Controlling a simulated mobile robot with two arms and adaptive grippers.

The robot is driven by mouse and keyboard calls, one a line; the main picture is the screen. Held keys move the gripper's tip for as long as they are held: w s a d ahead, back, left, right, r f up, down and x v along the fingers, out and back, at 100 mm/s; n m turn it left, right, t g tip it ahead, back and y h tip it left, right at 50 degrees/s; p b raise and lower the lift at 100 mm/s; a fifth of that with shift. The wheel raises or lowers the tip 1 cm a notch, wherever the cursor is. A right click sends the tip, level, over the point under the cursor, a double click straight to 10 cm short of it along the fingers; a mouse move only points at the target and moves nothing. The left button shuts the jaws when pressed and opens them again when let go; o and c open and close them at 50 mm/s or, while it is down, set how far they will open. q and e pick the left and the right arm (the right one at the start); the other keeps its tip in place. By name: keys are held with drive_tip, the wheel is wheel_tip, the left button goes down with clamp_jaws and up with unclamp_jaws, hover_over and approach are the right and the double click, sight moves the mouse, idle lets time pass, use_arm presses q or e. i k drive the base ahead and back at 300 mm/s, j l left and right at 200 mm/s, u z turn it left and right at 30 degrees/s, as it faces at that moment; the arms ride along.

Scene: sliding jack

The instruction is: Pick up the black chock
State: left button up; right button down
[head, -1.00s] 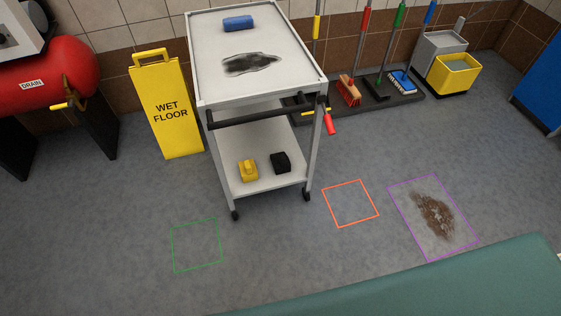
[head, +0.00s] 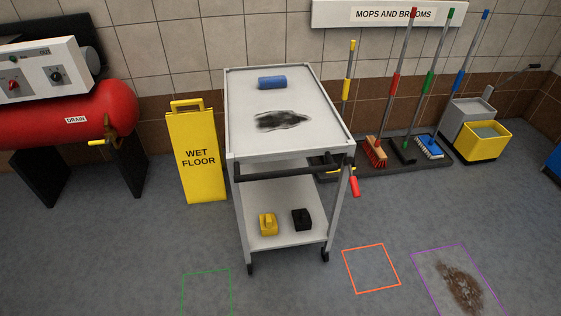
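The black chock (head: 302,219) sits on the lower shelf of the grey cart (head: 287,238), toward the right side. A yellow chock (head: 268,224) sits just left of it on the same shelf, with a small gap between them. The cart's top shelf holds a rolled blue cloth (head: 272,82) and has a dark smear (head: 282,121). A black handle bar (head: 290,171) runs across the cart's near side, with a red-gripped lever (head: 354,186) at its right end. Neither of my grippers is in the head view.
A yellow wet floor sign (head: 196,158) stands left of the cart, beside a red tank (head: 70,122). Brooms on a dark tray (head: 400,157) and a yellow bucket (head: 482,141) stand right. Green, orange (head: 371,269) and purple outlines mark the floor; the purple one holds a brown stain (head: 460,288).

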sight(302, 219)
drive_tip(key=l+u, duration=0.1)
drive_tip(key=u, duration=0.35)
drive_tip(key=i+l+u, duration=0.2)
drive_tip(key=l+u, duration=0.2)
drive_tip(key=l, duration=0.4)
drive_tip(key=l+u, duration=0.35)
drive_tip(key=l, duration=0.45)
drive_tip(key=i, duration=0.05)
